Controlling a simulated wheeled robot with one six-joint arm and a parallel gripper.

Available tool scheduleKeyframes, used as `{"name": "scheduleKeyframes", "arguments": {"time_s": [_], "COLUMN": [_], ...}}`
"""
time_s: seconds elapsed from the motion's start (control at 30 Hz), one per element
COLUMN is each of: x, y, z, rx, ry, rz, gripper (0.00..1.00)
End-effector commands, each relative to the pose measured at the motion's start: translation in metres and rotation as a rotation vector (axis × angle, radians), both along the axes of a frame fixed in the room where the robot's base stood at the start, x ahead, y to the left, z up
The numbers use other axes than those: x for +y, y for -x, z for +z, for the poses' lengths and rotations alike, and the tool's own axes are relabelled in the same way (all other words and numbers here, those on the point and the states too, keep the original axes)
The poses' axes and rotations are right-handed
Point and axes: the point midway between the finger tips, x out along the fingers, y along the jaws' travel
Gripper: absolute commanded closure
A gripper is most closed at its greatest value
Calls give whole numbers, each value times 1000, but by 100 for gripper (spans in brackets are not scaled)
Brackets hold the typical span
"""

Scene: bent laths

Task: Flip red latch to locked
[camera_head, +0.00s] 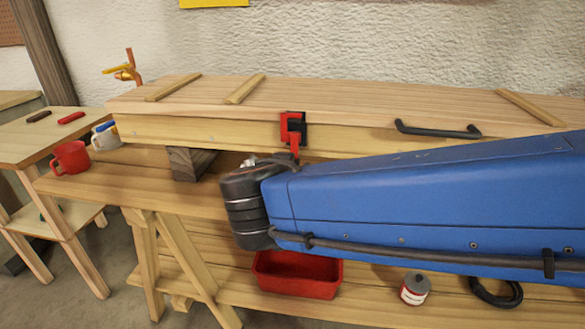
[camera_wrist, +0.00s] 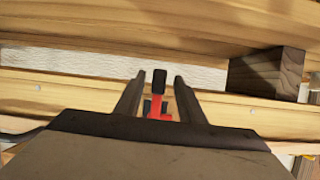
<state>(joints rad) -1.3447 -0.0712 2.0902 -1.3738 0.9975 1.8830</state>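The red latch (camera_head: 291,128) is on the front of a long wooden box (camera_head: 200,131), with a black part beside it and a red piece hanging below. In the wrist view the red latch (camera_wrist: 157,104) has a black tip and appears between my gripper's fingers. My gripper (camera_wrist: 157,88) is open, with a gap visible on each side of the latch. I cannot tell whether either finger touches it. In the head view my blue arm and dark wrist cover most of the gripper, just below the latch.
A dark wooden block (camera_head: 187,163) supports the box on the bench (camera_head: 110,183). A black handle (camera_head: 437,131) is on the box front to the right. A red mug (camera_head: 70,157) and a pale mug (camera_head: 105,138) stand at left. A red bin (camera_head: 297,275) and a can (camera_head: 415,289) sit on the lower shelf.

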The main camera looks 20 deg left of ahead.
Motion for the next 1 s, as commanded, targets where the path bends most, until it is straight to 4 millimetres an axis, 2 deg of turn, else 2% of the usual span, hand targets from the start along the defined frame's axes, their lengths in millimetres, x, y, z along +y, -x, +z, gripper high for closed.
{"name": "scheduleKeyframes", "arguments": {"time_s": [0.23,0.37,1.0], "x": [0,-2,-25], "y": [2,11,104], "z": [1,5,45], "rx": [-1,-1,0], "ry": [0,-1,-2], "rz": [0,1,4], "gripper": [64,64,64]}}
